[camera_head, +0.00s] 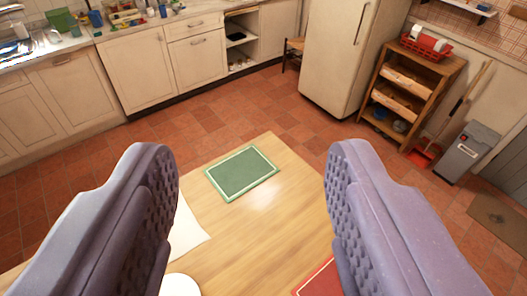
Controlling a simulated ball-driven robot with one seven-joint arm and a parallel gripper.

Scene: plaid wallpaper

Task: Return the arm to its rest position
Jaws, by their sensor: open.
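My gripper (252,205) shows its two purple, textured fingers spread wide apart in the lower half of the view. Nothing is between them. It hangs above a wooden table (285,222), apart from the tabletop. A green rectangular mat (242,173) with a pale border lies on the table, seen between the fingers.
Cream cabinets (137,70), a fridge (345,55), a wooden shelf (412,88) and a grey bin (466,152) stand beyond. Tiled floor between is clear.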

